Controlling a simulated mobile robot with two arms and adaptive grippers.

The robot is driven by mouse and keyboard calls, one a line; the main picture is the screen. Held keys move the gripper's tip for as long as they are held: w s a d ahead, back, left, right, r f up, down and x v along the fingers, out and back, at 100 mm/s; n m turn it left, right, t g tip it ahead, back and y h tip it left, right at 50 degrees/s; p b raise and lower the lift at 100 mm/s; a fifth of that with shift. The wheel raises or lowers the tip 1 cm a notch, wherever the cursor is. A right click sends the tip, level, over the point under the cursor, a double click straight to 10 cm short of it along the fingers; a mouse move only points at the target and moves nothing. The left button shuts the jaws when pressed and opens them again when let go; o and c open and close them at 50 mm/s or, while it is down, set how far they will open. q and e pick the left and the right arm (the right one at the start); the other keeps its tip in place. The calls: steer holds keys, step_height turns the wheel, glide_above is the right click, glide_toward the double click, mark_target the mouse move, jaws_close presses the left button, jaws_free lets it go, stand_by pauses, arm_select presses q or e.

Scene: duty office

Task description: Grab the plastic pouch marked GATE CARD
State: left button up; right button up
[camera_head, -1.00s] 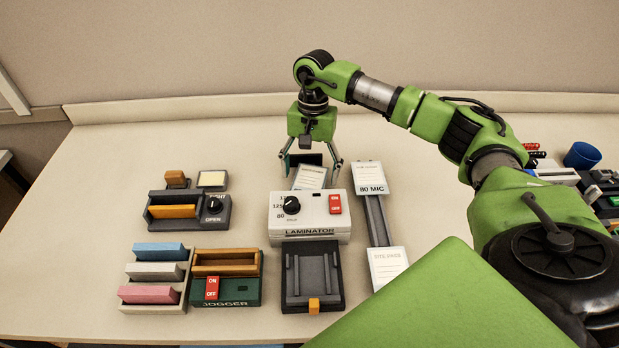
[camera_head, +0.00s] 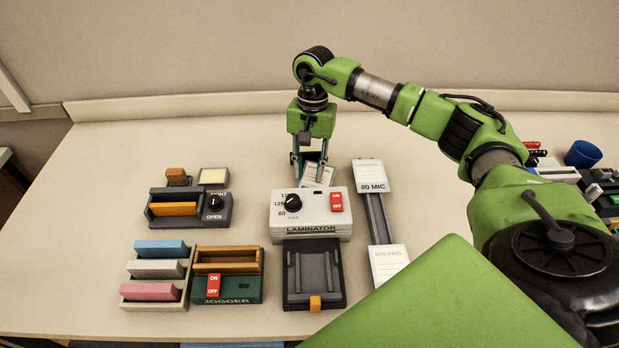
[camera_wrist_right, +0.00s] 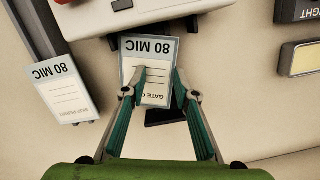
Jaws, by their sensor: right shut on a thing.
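The white pouch with the dark 80 MIC heading and the partly covered words GATE C… (camera_wrist_right: 150,61) sits behind the laminator, at its exit side. It also shows in the head view (camera_head: 320,175), partly hidden by the gripper and laminator. My right gripper (camera_wrist_right: 159,88) is shut on this pouch, with its fingers at the label's lower part. In the head view the right gripper (camera_head: 309,168) points down behind the laminator. My left gripper is not in view.
The white laminator (camera_head: 311,226) stands just in front of the pouch. Another 80 MIC pouch (camera_head: 369,174) and a SITE PASS pouch (camera_head: 389,266) lie on a dark rail to the right. The JOGGER (camera_head: 246,290) is at front left. The table behind is clear.

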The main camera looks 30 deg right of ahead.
mark_target(311, 177)
steer(key=shift+s+d+f, duration=0.15)
steer(key=shift+s+f, duration=0.1)
steer(key=shift+r, duration=0.2)
steer(key=shift+c, duration=0.4)
step_height(311, 177, up, 9)
steer(key=b, duration=0.2)
steer(key=shift+s+d+f+b, duration=0.1)
steer(key=shift+s+d+b, duration=0.05)
steer(key=shift+b, duration=0.15)
jaws_close()
steer(key=shift+w+r, duration=0.25)
steer(key=shift+r, duration=0.3)
steer(key=o, duration=1.9)
jaws_free()
steer(key=shift+r, duration=0.15)
